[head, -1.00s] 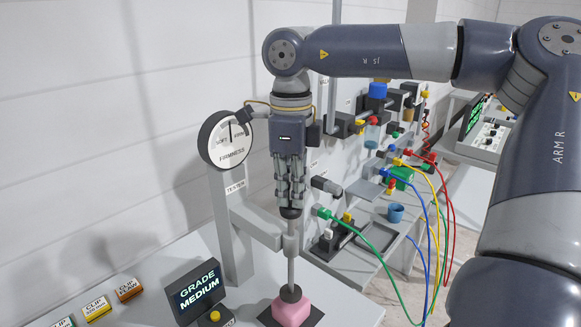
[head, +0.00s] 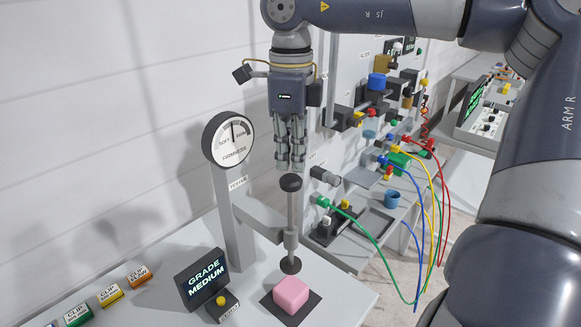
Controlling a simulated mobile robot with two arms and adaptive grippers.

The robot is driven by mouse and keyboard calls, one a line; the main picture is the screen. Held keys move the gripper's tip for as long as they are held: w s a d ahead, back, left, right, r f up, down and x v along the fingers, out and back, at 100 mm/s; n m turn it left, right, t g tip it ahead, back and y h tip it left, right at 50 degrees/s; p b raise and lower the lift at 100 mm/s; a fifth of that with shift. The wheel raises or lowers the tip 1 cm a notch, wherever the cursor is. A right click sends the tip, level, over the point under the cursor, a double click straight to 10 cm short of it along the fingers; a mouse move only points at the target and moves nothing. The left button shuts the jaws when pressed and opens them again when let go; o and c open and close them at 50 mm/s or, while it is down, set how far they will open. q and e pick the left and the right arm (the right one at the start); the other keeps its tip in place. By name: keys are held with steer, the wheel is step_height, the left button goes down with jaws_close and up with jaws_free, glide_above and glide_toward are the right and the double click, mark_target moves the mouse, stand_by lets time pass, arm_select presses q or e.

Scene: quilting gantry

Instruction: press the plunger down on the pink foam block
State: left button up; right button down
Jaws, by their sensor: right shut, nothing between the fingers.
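The pink foam block (head: 291,294) sits on a dark square pad on the white bench. The plunger (head: 291,222) is a grey vertical rod with a black knob on top and a black disc foot. Its foot is raised, with a gap above the block. My right gripper (head: 291,166) is shut and empty, pointing down, just above the plunger knob and apart from it. The round firmness dial (head: 228,139) is on the grey tester post (head: 234,220), with its needle near upright. A display (head: 202,279) reads "GRADE MEDIUM". My left gripper is out of view.
A yellow-topped button box (head: 222,304) stands between the display and the pad. Several coloured clip boxes (head: 110,295) line the bench's left. A panel with valves, cables and a blue cup (head: 391,199) stands behind right. The white wall is close behind.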

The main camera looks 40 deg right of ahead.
steer(key=shift+r+p, duration=1.65)
steer(key=shift+r, duration=0.75)
steer(key=shift+f, duration=0.1)
